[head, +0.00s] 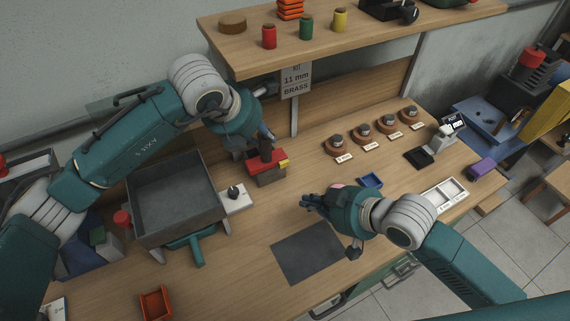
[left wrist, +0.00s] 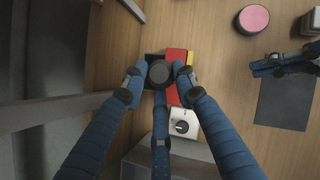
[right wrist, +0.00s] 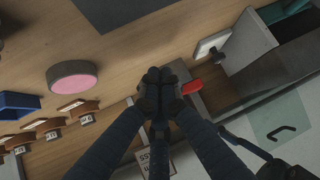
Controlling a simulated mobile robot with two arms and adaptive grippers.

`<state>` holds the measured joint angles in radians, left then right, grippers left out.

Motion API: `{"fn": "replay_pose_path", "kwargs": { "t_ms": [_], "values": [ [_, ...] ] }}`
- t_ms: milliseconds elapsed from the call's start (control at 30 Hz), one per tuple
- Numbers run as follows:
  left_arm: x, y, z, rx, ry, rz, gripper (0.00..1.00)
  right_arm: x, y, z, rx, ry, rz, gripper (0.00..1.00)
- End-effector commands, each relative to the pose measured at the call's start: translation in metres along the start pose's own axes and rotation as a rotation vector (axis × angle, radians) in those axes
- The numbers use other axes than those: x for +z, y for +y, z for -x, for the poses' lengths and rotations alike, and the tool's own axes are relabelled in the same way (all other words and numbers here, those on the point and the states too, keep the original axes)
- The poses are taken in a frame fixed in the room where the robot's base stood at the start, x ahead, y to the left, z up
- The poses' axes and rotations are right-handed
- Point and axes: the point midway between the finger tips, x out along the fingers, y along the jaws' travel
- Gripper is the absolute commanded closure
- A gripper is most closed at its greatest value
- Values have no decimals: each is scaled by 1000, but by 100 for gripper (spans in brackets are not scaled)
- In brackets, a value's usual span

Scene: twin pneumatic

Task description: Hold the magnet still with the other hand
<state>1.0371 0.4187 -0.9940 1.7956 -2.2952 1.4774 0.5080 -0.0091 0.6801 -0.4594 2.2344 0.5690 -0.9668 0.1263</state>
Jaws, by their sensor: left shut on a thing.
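The magnet appears to be the red and dark block with a yellow end (head: 268,176) on the bench; it also shows in the left wrist view (left wrist: 178,57). A dark round knob (left wrist: 159,72) stands on it. My left gripper (head: 266,143) comes down from above, its fingers closed around this knob. My right gripper (head: 308,203) is apart from the block, to its right over the bench; in the right wrist view (right wrist: 160,88) its fingertips are together with nothing seen between them.
A pink-topped disc (right wrist: 73,80) lies near my right gripper. A dark mat (head: 308,253) lies in front. A grey tray (head: 175,199) stands left of the block, with a white plate and black knob (head: 234,193) between. A blue tray (head: 370,181) and several round wooden stands are to the right.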

Motion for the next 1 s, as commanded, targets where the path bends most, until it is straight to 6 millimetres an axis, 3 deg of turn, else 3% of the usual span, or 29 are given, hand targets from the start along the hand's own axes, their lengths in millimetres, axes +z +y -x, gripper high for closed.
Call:
{"fn": "replay_pose_path", "kwargs": {
  "t_ms": [33, 367, 1000],
  "values": [
    [-7, -1, -4, -1, 17, 0, 100, 0, 0, 0, 0, 0, 0, 100],
    [-7, -1, -4, -1, 17, 0, 100, -4, 2, -4, 0, 1, -1, 100],
    [-7, 0, -4, -1, 17, 1, 100, -54, 22, -57, -1, -1, -2, 100]
  ]
}}
